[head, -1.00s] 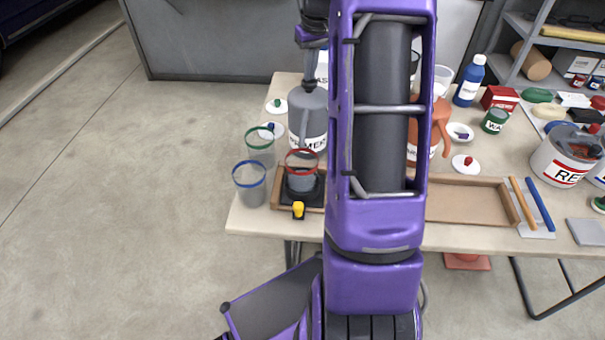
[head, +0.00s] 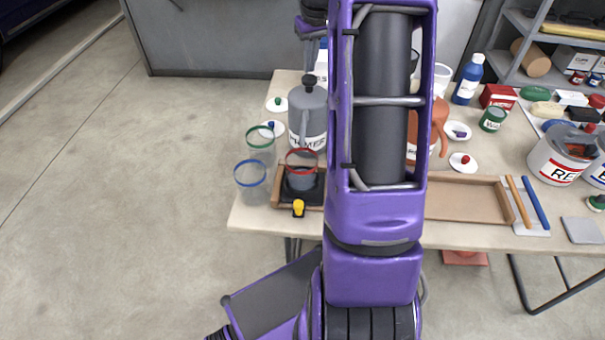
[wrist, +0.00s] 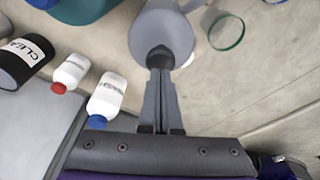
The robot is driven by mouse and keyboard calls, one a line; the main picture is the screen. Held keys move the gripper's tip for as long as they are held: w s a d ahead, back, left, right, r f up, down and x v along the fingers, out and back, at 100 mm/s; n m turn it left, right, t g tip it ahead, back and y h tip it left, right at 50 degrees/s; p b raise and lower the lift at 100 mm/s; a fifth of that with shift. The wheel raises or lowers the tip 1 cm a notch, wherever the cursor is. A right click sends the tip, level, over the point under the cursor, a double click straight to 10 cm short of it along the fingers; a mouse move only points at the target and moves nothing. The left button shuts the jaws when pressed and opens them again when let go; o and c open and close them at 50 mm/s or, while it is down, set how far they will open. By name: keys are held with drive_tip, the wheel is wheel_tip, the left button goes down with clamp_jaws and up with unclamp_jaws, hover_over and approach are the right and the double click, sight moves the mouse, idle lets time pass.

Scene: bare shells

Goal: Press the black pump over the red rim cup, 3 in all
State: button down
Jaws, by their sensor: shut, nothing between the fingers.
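The grey pump jug (head: 307,115), with a black pump top (head: 309,81) and a partly hidden label, stands on the table behind the cups. The red rim cup (head: 302,168) sits upright on a dark stand in front of it, and whether it holds liquid is unclear. In the wrist view my gripper (wrist: 160,75) is shut and empty. Its tips overlap the black pump top (wrist: 160,57) above the grey jug (wrist: 162,25); I cannot tell whether they touch. My arm hides the middle of the table in the head view.
A blue rim cup (head: 250,180) and a green rim cup (head: 260,145) stand left of the red one. A yellow knob (head: 298,208) is at the stand's front. An orange jug (head: 437,120) and a wooden tray (head: 460,200) lie right of my arm.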

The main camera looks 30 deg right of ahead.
sight(309, 77)
drive_tip(key=shift+f, duration=0.15)
drive_tip(key=shift+f+b, duration=0.95)
drive_tip(key=shift+f, duration=0.5)
drive_tip(key=shift+r+p, duration=1.35)
drive_tip(key=shift+r, duration=0.25)
wheel_tip(309, 77, up, 2)
drive_tip(key=shift+r+p, duration=0.15)
drive_tip(key=shift+p, duration=0.75)
drive_tip(key=shift+r, duration=1.85)
